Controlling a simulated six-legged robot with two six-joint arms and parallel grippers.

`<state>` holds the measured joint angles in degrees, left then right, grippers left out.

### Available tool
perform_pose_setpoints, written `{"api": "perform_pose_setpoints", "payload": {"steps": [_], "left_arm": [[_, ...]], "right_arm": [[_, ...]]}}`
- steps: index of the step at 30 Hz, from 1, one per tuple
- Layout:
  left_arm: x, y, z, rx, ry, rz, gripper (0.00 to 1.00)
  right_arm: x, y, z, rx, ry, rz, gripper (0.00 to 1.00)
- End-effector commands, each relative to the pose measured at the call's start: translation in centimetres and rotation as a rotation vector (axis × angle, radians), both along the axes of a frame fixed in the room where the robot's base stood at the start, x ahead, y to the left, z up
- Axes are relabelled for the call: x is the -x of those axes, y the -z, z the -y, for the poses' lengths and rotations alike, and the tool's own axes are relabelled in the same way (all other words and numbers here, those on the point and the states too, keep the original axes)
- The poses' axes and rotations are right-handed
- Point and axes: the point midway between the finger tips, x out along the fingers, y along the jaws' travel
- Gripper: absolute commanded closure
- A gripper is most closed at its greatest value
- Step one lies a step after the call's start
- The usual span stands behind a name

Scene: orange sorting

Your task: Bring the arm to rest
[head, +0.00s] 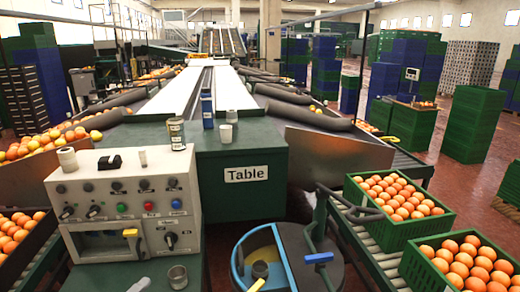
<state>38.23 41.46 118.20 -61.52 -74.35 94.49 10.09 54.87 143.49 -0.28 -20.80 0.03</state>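Neither of my grippers shows in the head view, and no part of my arms can be made out. Oranges fill a green crate (409,232) on the roller conveyor at the right. A second green crate (417,272) of oranges stands nearer, at the bottom right corner. More oranges (45,140) lie in a bin at the left, and others (18,232) lie in a dark crate at the lower left.
A grey control box (130,205) with knobs stands at the left front, with small cups on top. Stacked green crates (473,125) stand at the right.

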Motion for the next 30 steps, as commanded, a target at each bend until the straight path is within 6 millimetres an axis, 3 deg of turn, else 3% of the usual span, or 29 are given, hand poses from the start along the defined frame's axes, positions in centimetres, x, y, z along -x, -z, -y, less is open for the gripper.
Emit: {"api": "perform_pose_setpoints", "payload": {"steps": [1,5,8,11,13,15,18,21,24,28,30], "left_arm": [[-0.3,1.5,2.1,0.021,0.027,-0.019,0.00],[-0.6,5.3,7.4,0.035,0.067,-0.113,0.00],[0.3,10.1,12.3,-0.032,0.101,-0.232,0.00],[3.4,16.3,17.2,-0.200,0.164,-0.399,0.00],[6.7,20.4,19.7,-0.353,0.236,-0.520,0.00],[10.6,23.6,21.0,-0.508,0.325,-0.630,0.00],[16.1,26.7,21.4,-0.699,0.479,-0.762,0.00],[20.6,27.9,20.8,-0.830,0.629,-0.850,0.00],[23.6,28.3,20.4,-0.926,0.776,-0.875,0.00],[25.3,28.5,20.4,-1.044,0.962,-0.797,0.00],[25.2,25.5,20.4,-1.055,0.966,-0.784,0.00]], "right_arm": [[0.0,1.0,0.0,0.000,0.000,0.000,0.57],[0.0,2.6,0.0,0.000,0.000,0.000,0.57],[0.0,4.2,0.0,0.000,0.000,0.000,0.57],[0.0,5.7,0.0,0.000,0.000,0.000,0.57],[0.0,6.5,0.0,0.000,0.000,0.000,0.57],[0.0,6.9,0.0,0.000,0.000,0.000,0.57],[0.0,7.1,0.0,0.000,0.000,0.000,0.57],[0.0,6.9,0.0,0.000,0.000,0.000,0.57],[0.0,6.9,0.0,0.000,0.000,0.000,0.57],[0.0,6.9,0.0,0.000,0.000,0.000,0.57],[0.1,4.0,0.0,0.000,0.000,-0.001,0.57]]}}
